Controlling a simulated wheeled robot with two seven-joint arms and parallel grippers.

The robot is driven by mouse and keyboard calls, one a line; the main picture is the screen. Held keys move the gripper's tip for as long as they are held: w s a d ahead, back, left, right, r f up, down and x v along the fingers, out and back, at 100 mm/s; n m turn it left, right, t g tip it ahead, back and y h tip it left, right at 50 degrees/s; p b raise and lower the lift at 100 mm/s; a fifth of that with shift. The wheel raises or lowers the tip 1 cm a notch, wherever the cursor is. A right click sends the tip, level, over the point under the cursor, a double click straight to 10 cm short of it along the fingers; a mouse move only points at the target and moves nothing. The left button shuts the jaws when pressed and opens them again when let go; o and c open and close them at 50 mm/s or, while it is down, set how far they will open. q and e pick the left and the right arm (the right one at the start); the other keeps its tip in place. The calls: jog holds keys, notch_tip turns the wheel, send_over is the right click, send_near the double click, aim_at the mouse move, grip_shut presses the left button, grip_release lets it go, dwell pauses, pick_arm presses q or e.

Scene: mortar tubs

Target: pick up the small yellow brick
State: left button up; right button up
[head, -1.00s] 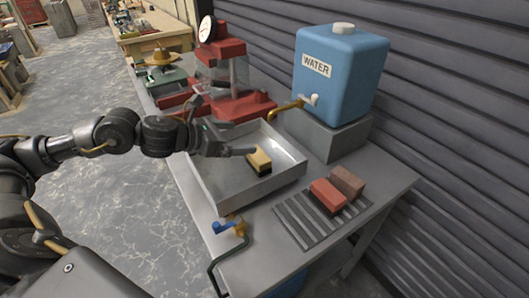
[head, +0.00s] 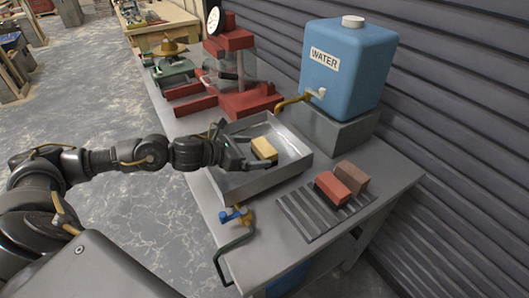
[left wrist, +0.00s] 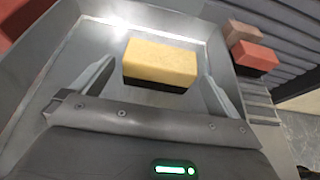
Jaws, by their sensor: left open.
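The small yellow brick (head: 264,148) lies inside a shallow grey metal tray (head: 289,180) on the bench. In the left wrist view the yellow brick (left wrist: 161,62) shows a yellow upper part and a black lower band. My left gripper (head: 254,152) reaches over the tray's left side and is open. In the left wrist view its two fingers (left wrist: 158,72) point toward the brick, one to each side, with visible gaps. Nothing is held. My right gripper is not in view.
A red brick (head: 332,188) and a brown brick (head: 351,177) sit on a ribbed mat (head: 305,215) right of the tray. A blue water container (head: 345,75) stands behind, its spout near the tray. A blue-handled tap (head: 236,215) is in front. Red equipment (head: 248,103) stands at the tray's far side.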

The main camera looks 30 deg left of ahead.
aim_at(258, 150)
pick_arm(q)
jog(key=p+x, duration=0.1)
jog(key=x, duration=0.3)
jog(key=shift+w+d, duration=0.1)
jog(key=shift+w+d+f, duration=0.15)
jog(key=shift+w+d, duration=0.05)
jog(key=shift+w, duration=0.05)
jog(key=shift+s, duration=0.1)
jog(key=c, duration=1.1)
jog(key=shift+c, duration=0.2)
